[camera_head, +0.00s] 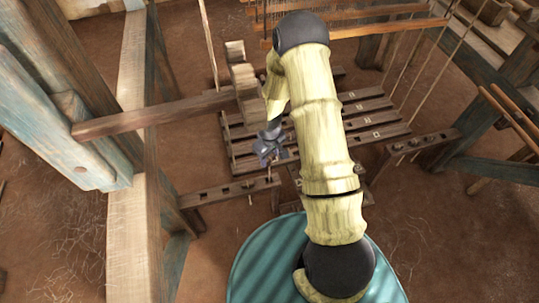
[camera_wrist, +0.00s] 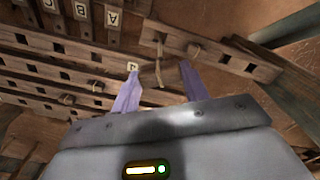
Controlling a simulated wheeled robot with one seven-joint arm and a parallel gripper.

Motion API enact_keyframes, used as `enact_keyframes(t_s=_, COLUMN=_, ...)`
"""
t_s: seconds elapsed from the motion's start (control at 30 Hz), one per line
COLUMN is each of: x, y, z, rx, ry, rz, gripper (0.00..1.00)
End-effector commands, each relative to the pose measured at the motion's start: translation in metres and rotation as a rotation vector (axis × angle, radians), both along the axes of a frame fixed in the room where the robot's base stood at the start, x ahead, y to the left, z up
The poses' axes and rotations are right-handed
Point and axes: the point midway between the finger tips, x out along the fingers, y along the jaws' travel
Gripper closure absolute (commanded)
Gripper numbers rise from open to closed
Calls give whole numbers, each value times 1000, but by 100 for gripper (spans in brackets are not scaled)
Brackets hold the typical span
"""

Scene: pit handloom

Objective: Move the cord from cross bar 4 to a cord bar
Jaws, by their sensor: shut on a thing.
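My gripper (camera_head: 271,150) is low over the near left end of the slatted cross bars. In the wrist view its two purple fingers (camera_wrist: 159,84) close on a small brown piece, apparently part of the cord (camera_wrist: 160,72). The cord's run is mostly hidden. The tag 4 shows just beside the left finger, at the end of cross bar 4 (camera_wrist: 100,58). In the head view this cord bar (camera_head: 228,191) is just left of and nearer than my gripper.
Another holed bar (camera_head: 425,142) stands at the right. Several parallel holed cross bars (camera_head: 372,106) lie between. Bare earth floor (camera_head: 440,230) is open at the lower right.

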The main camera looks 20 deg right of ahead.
Motion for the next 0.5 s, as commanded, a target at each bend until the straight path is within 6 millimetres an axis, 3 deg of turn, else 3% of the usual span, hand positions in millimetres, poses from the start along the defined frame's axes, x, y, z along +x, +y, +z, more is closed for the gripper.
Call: enact_keyframes(t_s=0.5, x=0, y=0, z=-32, rx=0, ry=-1, rz=0, gripper=77)
